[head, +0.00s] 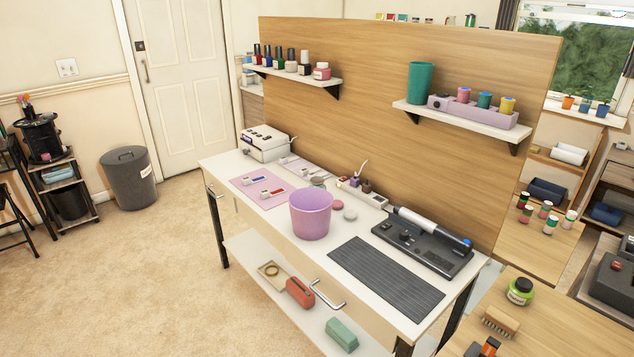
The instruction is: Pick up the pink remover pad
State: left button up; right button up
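A small round pink pad (337,205) lies on the white worktable (321,257), just right of the purple bin. A second small, paler round pad (350,215) lies close beside it, nearer the dark grey mat. I cannot tell for sure which is the remover pad; the first looks pinker. Both look flat and uncovered. Neither of my grippers is in view.
The purple bin (311,214) stands left of the pads. A ribbed dark mat (386,277) and a black tool station (422,246) lie to the right. A wooden board (380,120) with shelves rises behind. Carpet (150,270) is open at the left.

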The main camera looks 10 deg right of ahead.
aim_at(338, 204)
jog(key=i+j+z, duration=0.3)
jog(key=j, duration=0.35)
jog(key=i+j+z, duration=0.1)
jog(key=j, duration=0.25)
jog(key=i+j+z, duration=0.15)
jog(key=j, duration=0.25)
jog(key=i, duration=0.1)
